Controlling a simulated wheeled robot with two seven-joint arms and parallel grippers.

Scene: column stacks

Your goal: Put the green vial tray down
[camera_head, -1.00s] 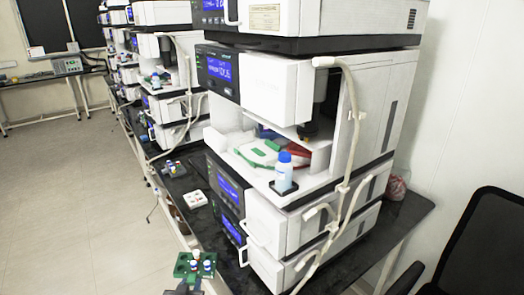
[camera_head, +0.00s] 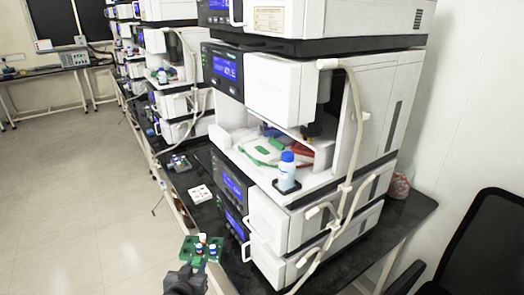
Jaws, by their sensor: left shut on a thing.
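The green vial tray (camera_head: 190,248) is at the bottom of the head view, with a few vials (camera_head: 201,242) with white, blue and red parts standing in it. My left gripper (camera_head: 194,267) is shut on the near edge of the tray. It holds the tray at the left of the bench's front edge, seemingly above the floor side. My right gripper is not in view.
The black bench (camera_head: 228,262) carries stacked white instruments (camera_head: 285,225). A white block with red dots (camera_head: 200,194) and a grey rack with vials (camera_head: 179,162) lie on the bench. A blue-capped bottle (camera_head: 287,172) stands in the open instrument bay. A black chair (camera_head: 480,240) is at the right.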

